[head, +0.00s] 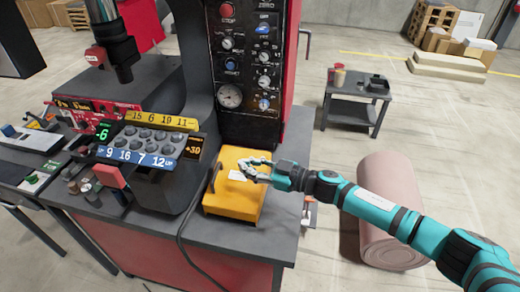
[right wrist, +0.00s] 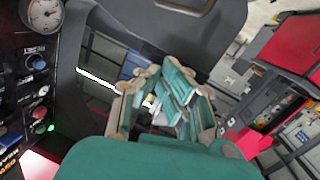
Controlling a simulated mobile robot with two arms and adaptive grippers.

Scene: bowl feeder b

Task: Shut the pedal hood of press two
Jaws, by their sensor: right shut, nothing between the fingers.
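A yellow pedal hood (head: 232,205) with a white label sits on the front right corner of the dark bench top. It looks like a low closed box, but whether it is fully down I cannot tell. My right gripper (head: 250,169) is shut and empty over the hood's right upper part; contact is unclear. In the right wrist view my gripper (right wrist: 162,78) fills the middle, and no yellow hood shows there. My left gripper is in neither view.
The press's control panel (head: 240,60), with a red stop button, rises behind the hood. A black cable (head: 185,215) runs left of the hood. A pink roll (head: 385,215) stands on the floor to the right. A small dark table (head: 350,105) stands farther back.

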